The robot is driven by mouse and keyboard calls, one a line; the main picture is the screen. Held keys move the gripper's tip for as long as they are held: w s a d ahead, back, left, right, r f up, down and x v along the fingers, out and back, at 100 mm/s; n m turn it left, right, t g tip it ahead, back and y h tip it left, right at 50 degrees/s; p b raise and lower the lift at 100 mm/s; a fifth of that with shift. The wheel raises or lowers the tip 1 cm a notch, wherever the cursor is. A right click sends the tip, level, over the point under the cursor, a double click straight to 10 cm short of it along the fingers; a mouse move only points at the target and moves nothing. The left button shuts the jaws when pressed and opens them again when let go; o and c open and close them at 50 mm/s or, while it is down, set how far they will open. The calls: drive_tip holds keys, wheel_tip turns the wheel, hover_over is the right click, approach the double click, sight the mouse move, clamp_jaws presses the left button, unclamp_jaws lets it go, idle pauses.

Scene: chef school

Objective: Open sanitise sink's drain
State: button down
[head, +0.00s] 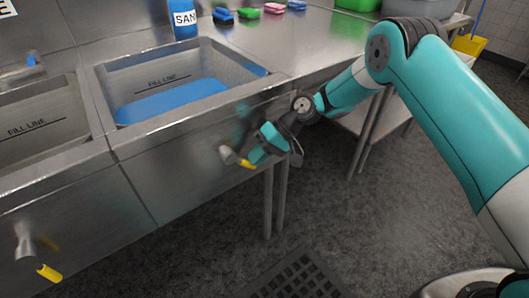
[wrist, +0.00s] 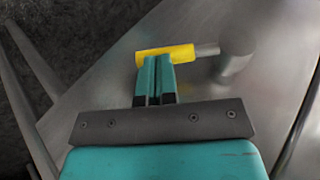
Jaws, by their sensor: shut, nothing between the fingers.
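The sanitise sink (head: 225,65) is a steel basin with a "FILL LINE" mark and blue liquid in it. Its drain valve (head: 226,153) is on the front panel below, with a yellow lever handle (head: 247,163). In the wrist view the yellow handle (wrist: 165,53) points left from the grey valve body (wrist: 236,55). My gripper (head: 259,158) is at the handle in the head view. In the wrist view my gripper (wrist: 155,62) is shut, fingers together, its tips at the handle's near edge. I cannot tell whether they touch it.
A second sink (head: 40,125) stands to the left, with its own yellow-handled valve (head: 48,272). A blue bottle labelled "SAN" (head: 184,18) and several coloured brushes (head: 248,12) stand on the counter behind. Table legs and a floor grate (head: 298,277) lie below right.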

drive_tip(key=shift+a+f+g+y, duration=0.1)
drive_tip(key=shift+f+g+y, duration=0.25)
drive_tip(key=shift+f, duration=0.3)
drive_tip(key=shift+s+a+f+b, duration=0.15)
drive_tip(key=shift+a+b, duration=0.05)
drive_tip(key=shift+b, duration=0.2)
drive_tip(key=shift+b+x, duration=0.55)
drive_tip(key=shift+x, duration=0.65)
drive_tip(key=shift+s+a+f, duration=0.6)
drive_tip(key=shift+s+a, duration=0.05)
drive_tip(key=shift+s, duration=0.05)
drive_tip(key=shift+s+a+f, duration=0.1)
drive_tip(key=shift+s+a, duration=0.05)
drive_tip(key=w+d+b, duration=0.1)
drive_tip(key=w+d, duration=0.4)
drive_tip(key=d, duration=0.8)
drive_tip(key=shift+w+d, duration=0.15)
drive_tip(key=shift+d, duration=0.05)
